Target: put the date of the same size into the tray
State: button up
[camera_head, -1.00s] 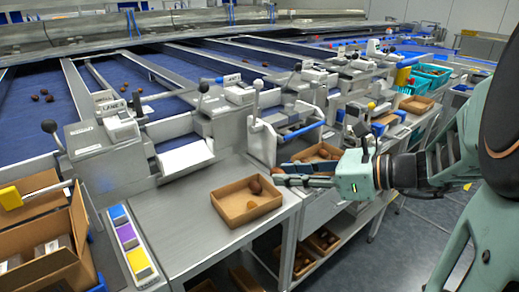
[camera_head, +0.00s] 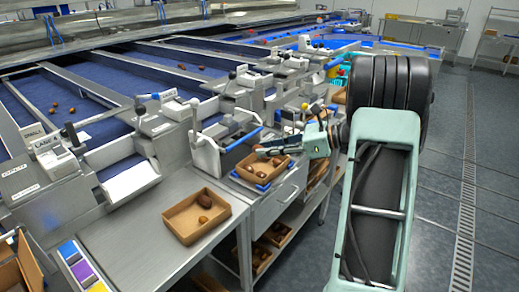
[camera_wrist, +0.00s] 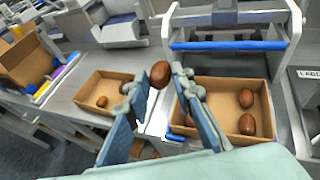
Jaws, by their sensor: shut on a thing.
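My gripper (camera_wrist: 158,86) is shut on a brown, egg-shaped date (camera_wrist: 160,74), which shows between the fingertips in the wrist view. In the head view my gripper (camera_head: 268,150) is over the right cardboard tray (camera_head: 262,183); the held date is hard to make out there. My fingers hide parts of both trays.
A grey frame with a blue bar (camera_wrist: 229,45) stands just behind the right tray. Blue conveyor lanes (camera_head: 75,90) with scattered dates run behind. The steel table (camera_head: 130,225) is clear left of the left tray. A strip of coloured blocks (camera_head: 80,270) lies at its edge.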

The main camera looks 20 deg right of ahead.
jog(key=p, duration=0.2)
send_over(276, 161)
jog(key=d, duration=0.1)
jog(key=f, duration=0.3)
jog(key=s+f, duration=0.1)
jog(key=f, duration=0.1)
jog(key=shift+d, duration=0.2)
jog(key=shift+w+a, duration=0.1)
jog(key=shift+w+a, duration=0.4)
jog(key=shift+a, duration=0.2)
jog(key=shift+f+b, duration=0.45)
jog(key=shift+f, duration=0.65)
jog(key=shift+f+b, duration=0.85)
jog(key=shift+f, duration=0.85)
dwell(0.5)
jog(key=o, duration=0.9)
